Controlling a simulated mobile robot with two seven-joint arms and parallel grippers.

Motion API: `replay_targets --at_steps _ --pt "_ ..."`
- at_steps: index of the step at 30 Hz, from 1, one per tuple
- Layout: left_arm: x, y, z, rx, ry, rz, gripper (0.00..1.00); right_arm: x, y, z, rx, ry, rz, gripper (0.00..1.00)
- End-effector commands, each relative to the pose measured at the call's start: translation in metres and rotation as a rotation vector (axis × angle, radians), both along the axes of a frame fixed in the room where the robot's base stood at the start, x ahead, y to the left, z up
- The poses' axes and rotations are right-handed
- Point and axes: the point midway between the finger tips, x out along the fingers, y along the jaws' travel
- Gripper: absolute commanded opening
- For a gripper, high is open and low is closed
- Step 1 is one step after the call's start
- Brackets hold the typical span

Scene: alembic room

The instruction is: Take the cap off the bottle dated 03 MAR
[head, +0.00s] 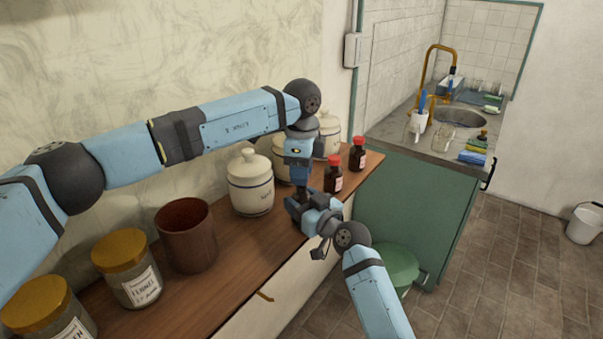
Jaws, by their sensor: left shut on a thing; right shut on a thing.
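Two small dark bottles with red caps stand upright on the wooden counter: a nearer bottle (333,178) and a farther bottle (357,157). Their labels are too small to read, so I cannot tell which is dated 03 MAR. My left gripper (300,194) points down over the counter's front edge, left of the nearer bottle. My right gripper (303,208) comes from the lower right and meets it there. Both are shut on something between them. The grippers hide what they hold; no red cap shows there.
On the counter (235,260) stand lidded white jars (250,183), a brown pot (186,235) and yellow-lidded glass jars (126,268). A green bin (398,268) stands on the floor. A sink (460,117) with a brass tap is at the back right. Open tiled floor lies right.

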Motion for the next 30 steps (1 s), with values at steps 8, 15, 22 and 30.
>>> replay_targets --at_steps 8,15,22,30 --pt "0.0 0.0 0.003 0.0 -0.001 0.0 0.04 0.0 0.0 0.0 -0.001 0.001 0.0 0.0" --pt "0.0 0.0 0.031 0.0 -0.002 0.0 0.04 0.0 0.0 0.0 -0.001 0.001 0.0 0.0" --pt "0.0 0.0 0.04 0.0 0.0 0.0 0.04 0.0 0.0 0.0 0.0 0.0 0.0 0.0" --pt "0.0 0.0 0.04 0.0 0.0 0.0 0.04 0.0 0.0 0.0 0.0 0.0 0.0 0.82"
